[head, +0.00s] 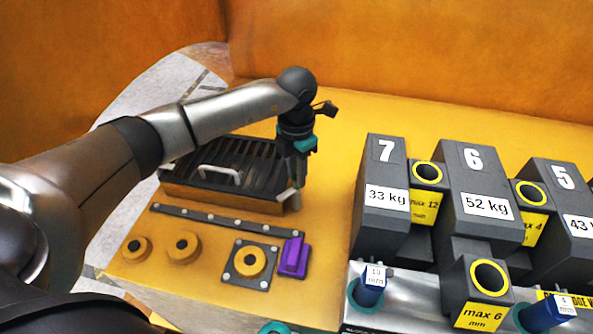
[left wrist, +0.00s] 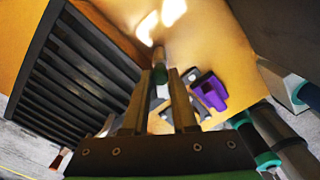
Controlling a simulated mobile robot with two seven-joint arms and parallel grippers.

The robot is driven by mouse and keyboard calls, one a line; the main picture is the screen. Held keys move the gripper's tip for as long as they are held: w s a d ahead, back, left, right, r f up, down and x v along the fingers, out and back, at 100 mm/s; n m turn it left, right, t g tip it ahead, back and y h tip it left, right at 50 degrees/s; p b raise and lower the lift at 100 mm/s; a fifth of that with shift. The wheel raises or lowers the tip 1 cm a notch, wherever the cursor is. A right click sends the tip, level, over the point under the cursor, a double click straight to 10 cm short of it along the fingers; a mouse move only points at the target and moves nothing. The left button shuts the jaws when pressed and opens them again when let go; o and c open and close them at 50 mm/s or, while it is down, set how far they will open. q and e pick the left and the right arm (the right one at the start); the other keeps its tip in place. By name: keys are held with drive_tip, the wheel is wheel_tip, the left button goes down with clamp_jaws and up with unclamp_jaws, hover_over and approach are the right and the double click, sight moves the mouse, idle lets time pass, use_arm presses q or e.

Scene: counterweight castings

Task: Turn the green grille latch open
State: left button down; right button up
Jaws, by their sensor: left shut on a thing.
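The black slatted grille (head: 232,162) with a white handle (head: 219,174) lies over a yellow casting at the left of the head view. It fills the left of the left wrist view (left wrist: 72,75). My left gripper (head: 292,202) points down at the grille's right front corner. In the left wrist view its two fingers (left wrist: 163,85) are shut on the green latch (left wrist: 160,74), a small dark green piece between the fingertips. The gripper hides the latch in the head view. I cannot tell how far the latch is turned. My right gripper is not in view.
A purple block (head: 293,257) stands in front of the gripper, beside a square flange plate (head: 250,262). A dark strip (head: 225,219) runs before the grille. Numbered grey weights (head: 382,180) stand to the right. Bare yellow surface lies behind the gripper.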

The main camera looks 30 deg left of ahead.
use_arm(q)
drive_tip(key=n, duration=0.3)
drive_tip(key=shift+n, duration=0.3)
drive_tip(key=shift+n+p, duration=0.6)
drive_tip(key=shift+n, duration=1.3)
drive_tip(key=c, duration=0.7)
unclamp_jaws()
wheel_tip(320, 180, up, 15)
drive_tip(key=b, duration=0.1)
drive_tip(key=shift+r, duration=0.15)
drive_tip(key=shift+s, duration=0.1)
